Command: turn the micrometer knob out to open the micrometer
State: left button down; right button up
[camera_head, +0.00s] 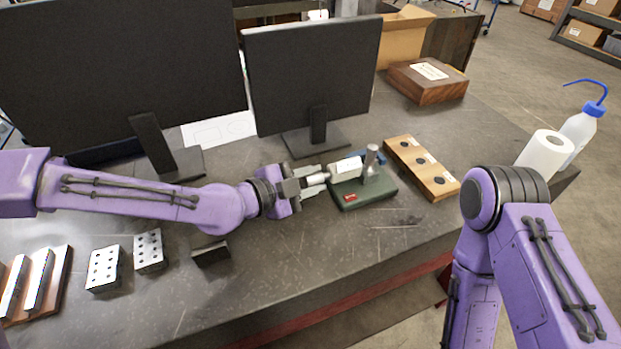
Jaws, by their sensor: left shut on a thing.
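The micrometer (347,168) is a small white and metal device on a dark green base (376,190) with a red label, standing on the grey table. Its knob (318,179) points left. My left gripper (314,181) comes in from the left and is shut on the knob, with its fingers around it. The fingers hide part of the knob. My right arm is at the right front; its gripper does not show.
A wooden block with dark round inserts (421,166) lies just right of the base. Two monitors (312,80) stand behind. Drilled metal blocks (149,251) and a small dark block (211,251) lie front left. A paper roll (545,152) and wash bottle (580,130) stand at right. The table in front of the base is clear.

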pick_arm(q)
jog(key=shift+n+g, duration=0.5)
jog(key=shift+n, duration=0.3)
jog(key=shift+n+g, duration=0.4)
jog(key=shift+n, duration=0.3)
jog(key=shift+w+a+n+g+h+b, duration=0.1)
jog(key=shift+n+g+h+b, duration=0.35)
jog(key=shift+n+g, duration=0.55)
jog(key=n+g+b, duration=0.1)
jog(key=n, duration=0.1)
jog(key=n+g+h+b, duration=0.1)
jog(key=n, duration=0.1)
jog(key=shift+w+n+b, duration=0.1)
jog(key=shift+n+b, duration=0.3)
jog(key=n+g+h+b, duration=0.1)
jog(key=n, duration=0.2)
jog(key=shift+r+g+h, duration=0.1)
jog(key=shift+g+h, duration=0.15)
jog(key=shift+g, duration=0.15)
jog(key=shift+r+n+g+h+b, duration=0.1)
jog(key=shift+n+g+h+b, duration=0.35)
jog(key=shift+n, duration=0.55)
